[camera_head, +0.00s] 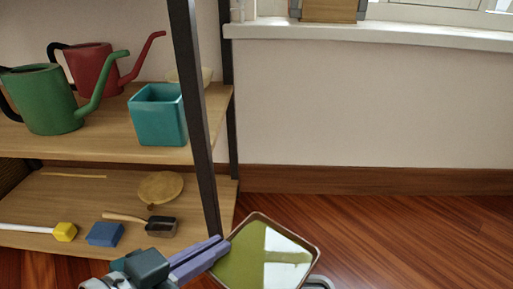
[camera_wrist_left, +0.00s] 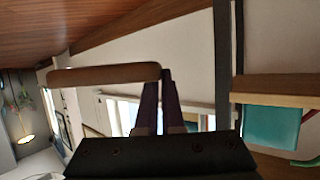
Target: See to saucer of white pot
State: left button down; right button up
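A rounded-square, saucer-like tray (camera_head: 240,262) with a green inside and a thin tan rim is at the lower middle of the head view, above the floor. My left gripper (camera_head: 225,246) has its purple fingers closed at the tray's left edge. In the left wrist view the tray shows edge-on as a tan bar (camera_wrist_left: 105,75), its end at the fingertips (camera_wrist_left: 165,76). My right gripper is not visible.
The shelf's upper board holds a green watering can (camera_head: 45,100), a red one (camera_head: 90,70) and a teal pot (camera_head: 158,115). Its lower board holds a round tan disc (camera_head: 160,187) and small tools. A dark post (camera_head: 195,100) stands at the front. Floor at right is clear.

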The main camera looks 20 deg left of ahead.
pick_arm(q)
jog(key=s+d+f+n+g+h+b, duration=0.1)
jog(key=d+f+g+b, duration=0.2)
jog(key=f, duration=0.4)
jog(key=s+d+f+n+g+h+b, duration=0.1)
jog(key=d+f+g+h+b, duration=0.1)
jog(key=f+g+b, duration=0.3)
jog(key=s+d+f+n+g+h+b, duration=0.1)
jog(key=d+f+g+b, duration=0.3)
jog(key=f, duration=0.5)
jog(key=shift+s+n+b, duration=0.3)
jog(key=shift+b, duration=0.95)
jog(key=shift+d, duration=0.1)
